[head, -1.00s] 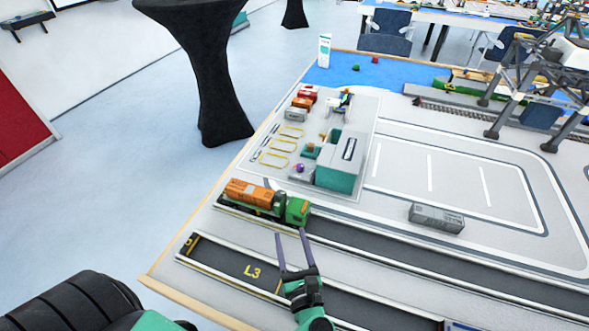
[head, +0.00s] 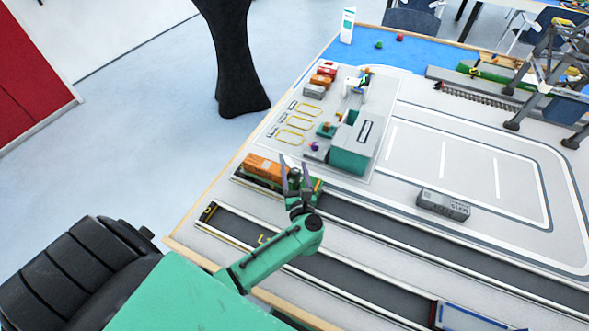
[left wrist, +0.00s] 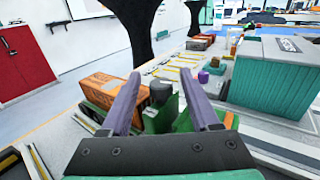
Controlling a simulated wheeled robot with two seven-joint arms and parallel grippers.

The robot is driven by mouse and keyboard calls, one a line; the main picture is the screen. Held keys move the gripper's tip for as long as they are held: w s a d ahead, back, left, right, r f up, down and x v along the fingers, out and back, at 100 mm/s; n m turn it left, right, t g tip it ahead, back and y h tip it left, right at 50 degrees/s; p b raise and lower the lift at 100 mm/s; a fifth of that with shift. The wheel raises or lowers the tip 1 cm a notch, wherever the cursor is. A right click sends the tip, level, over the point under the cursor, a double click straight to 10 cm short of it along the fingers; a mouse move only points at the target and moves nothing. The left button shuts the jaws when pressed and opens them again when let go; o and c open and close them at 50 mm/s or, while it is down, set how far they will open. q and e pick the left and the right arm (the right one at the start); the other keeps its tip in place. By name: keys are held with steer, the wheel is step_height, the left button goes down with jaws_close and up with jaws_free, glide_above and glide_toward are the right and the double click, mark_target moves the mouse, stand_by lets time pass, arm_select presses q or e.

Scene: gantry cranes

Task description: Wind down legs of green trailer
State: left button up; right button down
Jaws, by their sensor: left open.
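The green truck and trailer with an orange container (head: 264,168) stands in the lane at the table's left edge. My left gripper (head: 296,172) is open, over the truck's green front part, which it partly hides. In the left wrist view, the two purple fingers (left wrist: 160,108) are apart, with a dark cylinder part (left wrist: 160,92) and green truck body (left wrist: 160,121) seen between them. The orange container (left wrist: 102,90) lies to the left of the fingers. Whether the fingers touch the truck cannot be told. The trailer's legs are not discernible. My right gripper is not in view.
A grey and teal building (head: 353,143) stands just behind the truck. A grey container (head: 443,204) lies on the board to the right. A crane (head: 550,75) stands at the far right. The lane right of the truck is clear.

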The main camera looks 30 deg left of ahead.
arm_select(q)
jaws_close()
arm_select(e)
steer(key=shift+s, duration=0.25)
